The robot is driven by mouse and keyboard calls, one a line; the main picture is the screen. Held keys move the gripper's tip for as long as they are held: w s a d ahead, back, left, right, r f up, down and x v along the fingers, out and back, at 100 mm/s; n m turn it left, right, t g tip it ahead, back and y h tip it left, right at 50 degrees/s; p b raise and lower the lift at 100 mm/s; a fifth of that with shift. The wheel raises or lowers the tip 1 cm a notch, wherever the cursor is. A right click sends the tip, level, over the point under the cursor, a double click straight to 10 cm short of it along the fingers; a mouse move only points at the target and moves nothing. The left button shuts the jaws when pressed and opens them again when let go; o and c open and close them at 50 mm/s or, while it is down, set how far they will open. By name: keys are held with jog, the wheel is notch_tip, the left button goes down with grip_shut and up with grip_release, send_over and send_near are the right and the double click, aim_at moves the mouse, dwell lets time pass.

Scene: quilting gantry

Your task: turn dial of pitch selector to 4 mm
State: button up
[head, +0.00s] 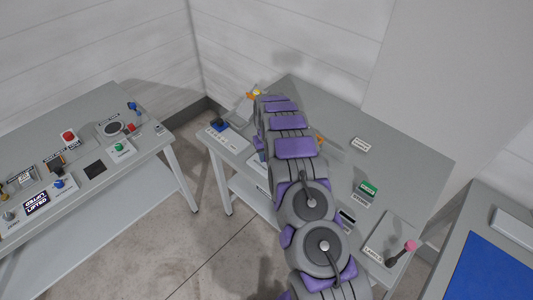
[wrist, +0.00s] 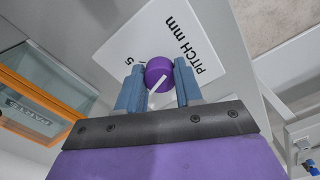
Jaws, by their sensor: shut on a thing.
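In the wrist view, the purple dial (wrist: 157,71) of the pitch selector sits on a white plate (wrist: 205,30) marked "PITCH mm". My gripper (wrist: 159,66) is shut on the dial, one blue finger on each side. A white pointer line on the dial runs slantwise, from lower left to upper right in the picture. One number, apparently a 5, shows left of the dial; the other scale marks are hidden or out of view, so the dial's setting cannot be read. In the head view, my arm covers the selector and my gripper.
An orange-framed box (wrist: 45,95) stands left of the selector in the wrist view. In the head view, the table also holds a blue control (head: 218,125), a green block (head: 368,188) and a pink-knobbed lever (head: 409,246). A control bench (head: 150,150) stands left, across open floor.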

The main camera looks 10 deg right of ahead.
jog(key=shift+w+r+m+p, duration=0.1)
jog(key=shift+m+p, duration=0.2)
jog(key=shift+m, duration=0.5)
jog(key=shift+w+r+m+p, duration=0.1)
jog(key=shift+m+p, duration=0.2)
jog(key=shift+m, duration=0.5)
jog(key=o, duration=0.9)
jog(key=shift+w+f, duration=0.1)
jog(key=shift+f, duration=0.05)
jog(key=shift+o, duration=0.7)
notch_tip(320, 180, up, 17)
jog(key=p, duration=0.1)
jog(key=shift+r, duration=0.2)
jog(key=shift+a, duration=0.1)
